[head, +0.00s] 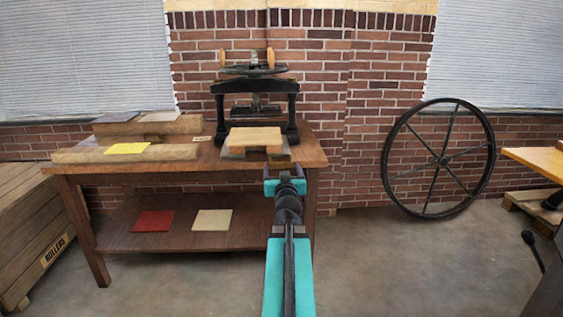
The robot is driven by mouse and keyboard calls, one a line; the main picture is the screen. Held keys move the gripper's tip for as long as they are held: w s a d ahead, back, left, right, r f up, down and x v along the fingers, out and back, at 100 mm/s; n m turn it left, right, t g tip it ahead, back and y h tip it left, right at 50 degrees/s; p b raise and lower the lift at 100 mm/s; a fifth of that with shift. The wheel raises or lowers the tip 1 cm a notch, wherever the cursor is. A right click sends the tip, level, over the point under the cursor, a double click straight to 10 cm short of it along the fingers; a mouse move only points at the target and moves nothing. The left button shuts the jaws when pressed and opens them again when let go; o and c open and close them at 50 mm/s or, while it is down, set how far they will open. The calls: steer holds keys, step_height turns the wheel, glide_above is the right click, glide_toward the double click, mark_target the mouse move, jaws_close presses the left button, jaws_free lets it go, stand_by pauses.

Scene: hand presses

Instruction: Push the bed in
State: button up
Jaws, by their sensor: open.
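A black hand press (291,110) stands on a brown wooden table, with a wheel (254,69) and two wooden handles on top. The bed (255,137) shows as a light wooden board on a darker base, sticking out from the front of the press towards me. A dark plate (256,109) hangs in the press frame behind and above the bed. My gripper (285,184) is open and empty, in front of and below the bed in the picture. I see no contact between them. My gripper and arm hide part of the table's front right.
The table (180,174) holds wooden planks with grey and yellow sheets (127,148) at left. Its lower shelf bears a red sheet (154,221) and a cream one. A large spoked wheel (440,160) leans on the brick wall. Floor between them is clear.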

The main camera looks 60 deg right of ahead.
mark_target(282, 164)
steer(key=shift+x, duration=2.35)
steer(key=c, duration=1.2)
steer(key=shift+c, duration=0.2)
steer(key=shift+d, duration=0.15)
steer(key=shift+x, duration=0.75)
steer(key=b+x, duration=0.5)
steer(key=x, duration=2)
steer(key=shift+s+d+b, duration=0.1)
steer(key=shift+d+b, duration=0.1)
steer(key=shift+b, duration=0.2)
steer(key=shift+o, duration=0.2)
steer(key=shift+d+r, duration=0.1)
steer(key=shift+d, duration=0.1)
